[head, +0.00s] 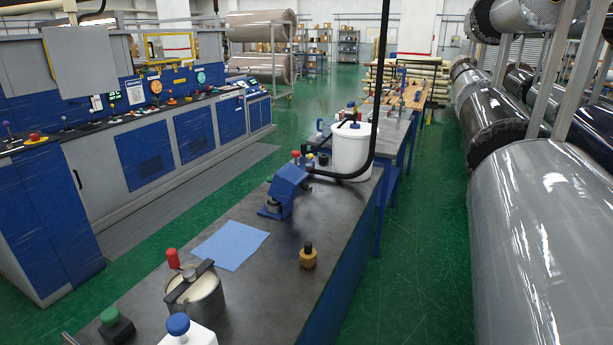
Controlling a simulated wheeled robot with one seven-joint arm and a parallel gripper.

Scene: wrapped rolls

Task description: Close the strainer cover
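A round metal vessel (207,306), likely the strainer, stands on the dark bench at the lower left. A pale, cream-coloured disc shows at its top, with a dark crossbar (191,280) lying across it. My gripper is not in view.
A blue sheet (230,245), brass fitting (308,256), blue device (286,190) and white bucket (352,150) with a black hose are farther along the bench (262,290).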

